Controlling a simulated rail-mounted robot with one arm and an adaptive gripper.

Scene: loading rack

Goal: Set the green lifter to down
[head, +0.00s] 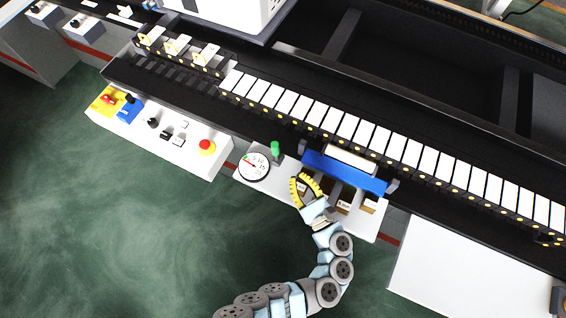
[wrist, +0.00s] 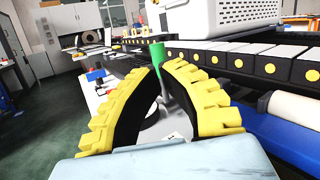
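The green lifter (head: 275,149) is an upright green handle by the black rail, just right of a round dial gauge (head: 254,166). In the wrist view the green lifter (wrist: 158,54) stands upright beyond my fingertips, with its lower part between and behind them. My gripper (head: 298,176) has two curved yellow and black fingers. It is below and to the right of the lifter in the head view, apart from it. In the wrist view my gripper (wrist: 161,68) is empty, with a narrow gap between the tips.
A blue bar (head: 345,174) with a white roller (head: 350,158) lies right of the lifter. Small boxes (head: 345,206) sit on the shelf near my gripper. A row of white blocks (head: 348,127) lines the rail. A control panel (head: 165,137) with a red button (head: 207,146) stands left.

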